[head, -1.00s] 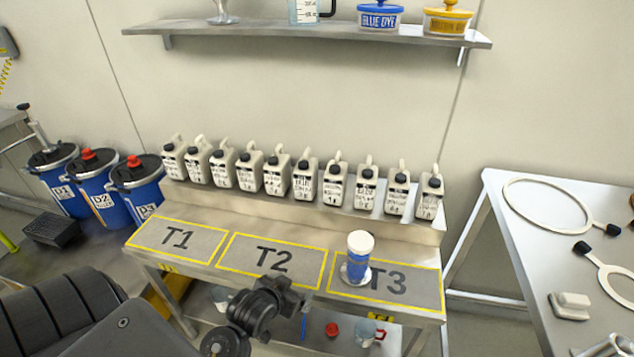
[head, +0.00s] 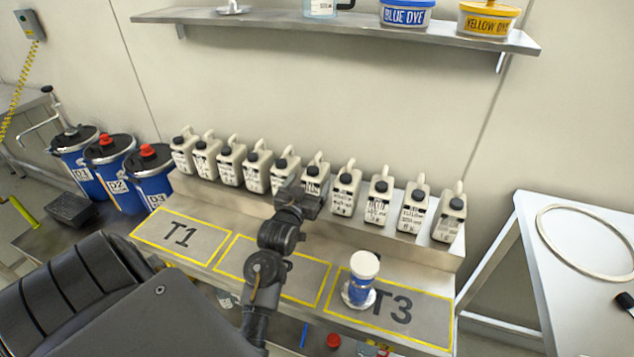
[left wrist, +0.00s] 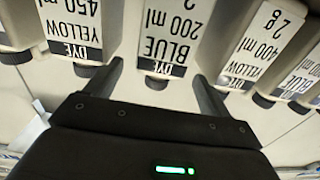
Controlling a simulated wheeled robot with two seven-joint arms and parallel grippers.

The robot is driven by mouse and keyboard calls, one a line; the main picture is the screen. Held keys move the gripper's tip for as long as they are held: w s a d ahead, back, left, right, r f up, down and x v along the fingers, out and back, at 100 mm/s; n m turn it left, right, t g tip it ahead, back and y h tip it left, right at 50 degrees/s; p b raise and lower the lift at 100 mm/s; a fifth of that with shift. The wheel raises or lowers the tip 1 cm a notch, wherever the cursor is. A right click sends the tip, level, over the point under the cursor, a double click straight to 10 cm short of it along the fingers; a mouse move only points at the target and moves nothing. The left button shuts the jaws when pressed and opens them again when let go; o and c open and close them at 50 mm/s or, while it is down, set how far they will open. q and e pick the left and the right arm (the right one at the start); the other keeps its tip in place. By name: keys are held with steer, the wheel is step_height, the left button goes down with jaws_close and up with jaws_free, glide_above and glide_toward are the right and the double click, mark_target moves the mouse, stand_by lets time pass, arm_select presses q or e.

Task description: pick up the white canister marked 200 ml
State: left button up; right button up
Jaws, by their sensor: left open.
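In the left wrist view, a white canister marked 200 ml BLUE DYE (left wrist: 172,28) fills the middle, its label upside down and its dark cap toward my gripper. My left gripper (left wrist: 157,75) is open and empty, its fingers pointing at this canister, one toward each side. In the head view, my left gripper (head: 307,191) is in front of the middle of the canister row, covering parts of it. Labels there are too small to tell which canister is the 200 ml one. My right gripper is not in view.
White canisters marked 450 ml (left wrist: 72,22) and 400 ml (left wrist: 258,45) flank it closely. The row stands on a raised ledge (head: 212,200) behind a bench with T1, T2 and T3 areas. A blue, white-capped container (head: 363,277) stands on T3. A shelf (head: 300,22) hangs above.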

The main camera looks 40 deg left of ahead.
mark_target(316, 170)
arm_select(q)
steer(key=shift+w+a, duration=0.2)
steer(key=shift+w, duration=0.3)
steer(key=shift+a, duration=0.1)
steer(key=shift+w+r, duration=0.1)
steer(key=shift+w, duration=0.1)
steer(key=p+x, duration=0.1)
steer(key=x, duration=0.2)
steer(key=shift+w, duration=0.4)
steer(key=shift+w+a, duration=0.2)
steer(key=shift+w, duration=0.15)
steer(key=shift+w+a, duration=0.1)
steer(key=shift+w, duration=0.05)
steer(key=c, duration=1.3)
steer(key=shift+c, duration=0.3)
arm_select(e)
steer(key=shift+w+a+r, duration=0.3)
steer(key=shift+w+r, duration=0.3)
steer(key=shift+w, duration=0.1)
